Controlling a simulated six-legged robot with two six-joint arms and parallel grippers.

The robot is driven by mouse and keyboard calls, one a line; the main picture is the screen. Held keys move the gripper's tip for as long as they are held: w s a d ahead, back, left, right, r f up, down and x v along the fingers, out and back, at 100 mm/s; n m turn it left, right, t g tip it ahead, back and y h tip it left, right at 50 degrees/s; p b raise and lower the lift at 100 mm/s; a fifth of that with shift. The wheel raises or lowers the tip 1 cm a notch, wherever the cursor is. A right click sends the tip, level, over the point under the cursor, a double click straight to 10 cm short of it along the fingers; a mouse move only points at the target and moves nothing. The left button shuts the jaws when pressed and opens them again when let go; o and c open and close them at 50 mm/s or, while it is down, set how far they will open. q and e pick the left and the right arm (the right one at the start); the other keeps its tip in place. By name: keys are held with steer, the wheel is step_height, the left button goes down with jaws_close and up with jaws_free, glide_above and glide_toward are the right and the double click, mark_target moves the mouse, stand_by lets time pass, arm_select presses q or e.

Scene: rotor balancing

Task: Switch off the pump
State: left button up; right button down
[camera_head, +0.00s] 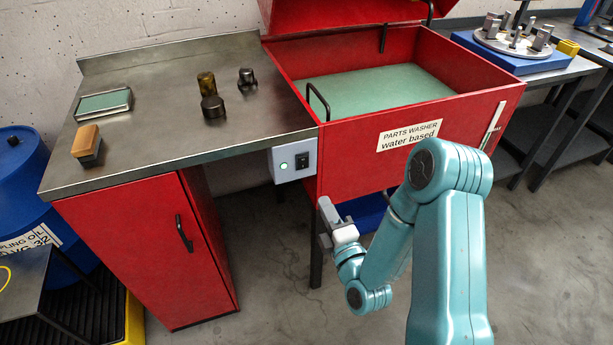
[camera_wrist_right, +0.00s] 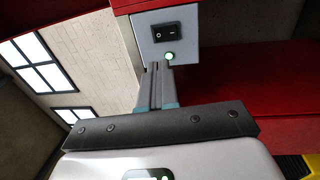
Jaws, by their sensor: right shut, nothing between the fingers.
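The box shows in the right wrist view, with the rocker (camera_wrist_right: 164,34) and the green lamp (camera_wrist_right: 170,56) just beyond my fingertips. My right gripper (camera_head: 323,202) is below and right of the box in the head view. Its fingers (camera_wrist_right: 157,66) are shut and empty, pointing toward the box; I cannot tell whether they touch it. My left gripper is not in view.
A steel counter (camera_head: 155,110) with small parts and a brush stands left of the washer, above a red cabinet (camera_head: 150,240). The washer's lid is raised over a basin with green liquid (camera_head: 385,90). A blue drum (camera_head: 25,180) stands far left. The floor in front is clear.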

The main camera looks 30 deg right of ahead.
mark_target(303, 160)
steer(key=b+x, duration=0.6)
steer(key=x, duration=0.5)
steer(key=shift+w+b, duration=0.15)
steer(key=shift+b, duration=0.25)
steer(key=shift+w+d, duration=0.1)
steer(key=shift+w, duration=0.4)
steer(key=shift+w+b, duration=0.2)
steer(key=shift+b, duration=0.45)
steer(key=shift+s+r+p, duration=0.1)
steer(key=shift+r+p, duration=0.1)
steer(key=shift+p, duration=0.15)
steer(key=shift+f, duration=0.1)
